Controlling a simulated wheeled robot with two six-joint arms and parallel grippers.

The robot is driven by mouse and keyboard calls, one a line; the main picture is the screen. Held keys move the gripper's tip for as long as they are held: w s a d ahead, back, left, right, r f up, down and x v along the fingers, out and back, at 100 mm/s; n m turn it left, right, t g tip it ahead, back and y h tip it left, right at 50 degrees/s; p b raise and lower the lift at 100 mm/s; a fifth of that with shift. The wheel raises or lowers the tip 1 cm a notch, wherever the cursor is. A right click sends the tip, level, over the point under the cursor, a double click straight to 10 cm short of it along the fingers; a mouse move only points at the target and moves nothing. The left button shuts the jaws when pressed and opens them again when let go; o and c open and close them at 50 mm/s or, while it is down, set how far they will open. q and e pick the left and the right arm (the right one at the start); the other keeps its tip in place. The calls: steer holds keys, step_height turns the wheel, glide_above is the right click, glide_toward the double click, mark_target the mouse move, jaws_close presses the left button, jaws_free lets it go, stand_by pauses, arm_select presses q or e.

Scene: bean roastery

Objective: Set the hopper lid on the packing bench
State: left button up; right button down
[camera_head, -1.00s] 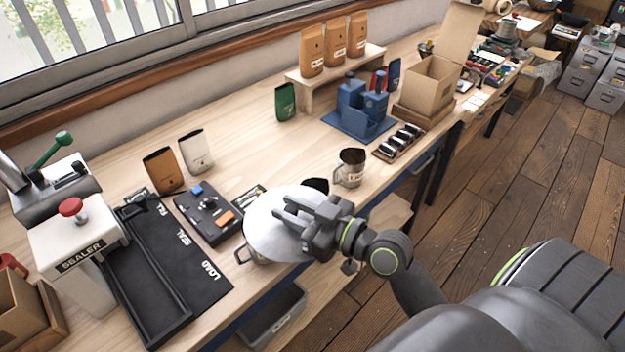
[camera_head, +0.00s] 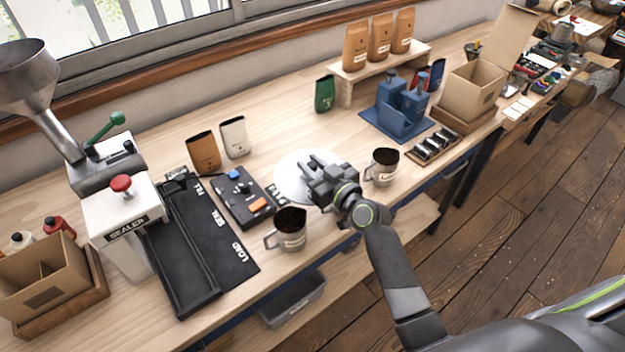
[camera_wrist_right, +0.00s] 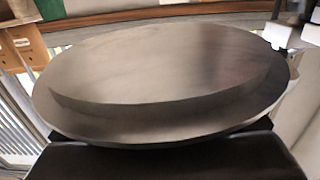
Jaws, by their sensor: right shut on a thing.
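The hopper lid (camera_head: 293,177) is a pale, round metal disc in the head view, above or on the packing bench (camera_head: 282,118), between the black control pad and a metal cup. I cannot tell whether it touches the bench top. My right gripper (camera_head: 318,172) is shut on the lid's near right edge and hides part of it. In the right wrist view the lid (camera_wrist_right: 165,75) fills most of the picture as a wide grey disc, its far side covering most of the surroundings. My left gripper is not in view.
Metal cups of beans stand close by, one in front (camera_head: 290,231) and one to the right (camera_head: 383,167). A black pad with an orange button (camera_head: 243,196) lies to the left. The bench behind the lid is clear up to the green bag (camera_head: 324,94).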

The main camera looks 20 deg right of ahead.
step_height(320, 180, down, 3)
steer(key=shift+f+b, duration=0.15)
steer(key=shift+b, duration=0.35)
steer(key=shift+f, duration=0.15)
steer(key=shift+f+b, duration=0.65)
steer(key=shift+b, duration=0.2)
steer(key=c, duration=1.2)
jaws_free()
